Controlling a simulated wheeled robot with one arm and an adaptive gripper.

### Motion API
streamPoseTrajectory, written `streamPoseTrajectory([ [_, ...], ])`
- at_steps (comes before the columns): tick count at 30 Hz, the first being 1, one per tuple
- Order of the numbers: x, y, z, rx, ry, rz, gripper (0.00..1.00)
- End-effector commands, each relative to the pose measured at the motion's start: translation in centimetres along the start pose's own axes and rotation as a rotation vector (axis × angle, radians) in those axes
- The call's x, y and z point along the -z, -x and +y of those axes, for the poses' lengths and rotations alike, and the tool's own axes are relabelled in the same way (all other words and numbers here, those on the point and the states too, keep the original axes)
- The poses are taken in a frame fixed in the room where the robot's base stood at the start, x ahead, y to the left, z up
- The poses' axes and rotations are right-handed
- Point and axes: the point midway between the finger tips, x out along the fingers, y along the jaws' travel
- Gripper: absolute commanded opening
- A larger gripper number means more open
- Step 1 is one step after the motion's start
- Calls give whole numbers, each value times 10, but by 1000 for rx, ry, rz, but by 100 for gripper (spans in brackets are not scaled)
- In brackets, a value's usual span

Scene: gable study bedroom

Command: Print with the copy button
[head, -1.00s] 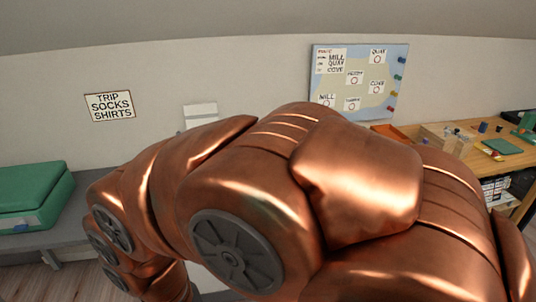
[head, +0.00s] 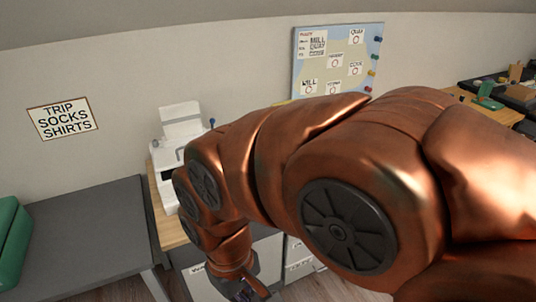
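A white printer (head: 166,160) with an upright paper tray at its back stands on a wooden-topped stand (head: 165,226) against the wall. My arm hides the printer's right part. I cannot make out the copy button. My gripper (head: 245,290) hangs at the bottom edge, low in front of the stand and below the printer, apart from it. It is small, dark and partly cut off, so I cannot see whether its fingers are open.
A grey table (head: 88,232) stands left of the stand, with a green case (head: 12,245) at its left. A map board (head: 338,60) and a sign (head: 62,118) hang on the wall. A cluttered desk (head: 490,108) is at the right. My arm covers much of the middle.

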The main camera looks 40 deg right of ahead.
Motion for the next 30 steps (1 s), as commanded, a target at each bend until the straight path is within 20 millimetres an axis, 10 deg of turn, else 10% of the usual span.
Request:
streamPoseTrajectory([
  [11,28,9,-4,34,-72,38,0],
  [22,193,66,12,311,-600,244,0],
  [30,308,101,98,585,-1114,355,0],
])
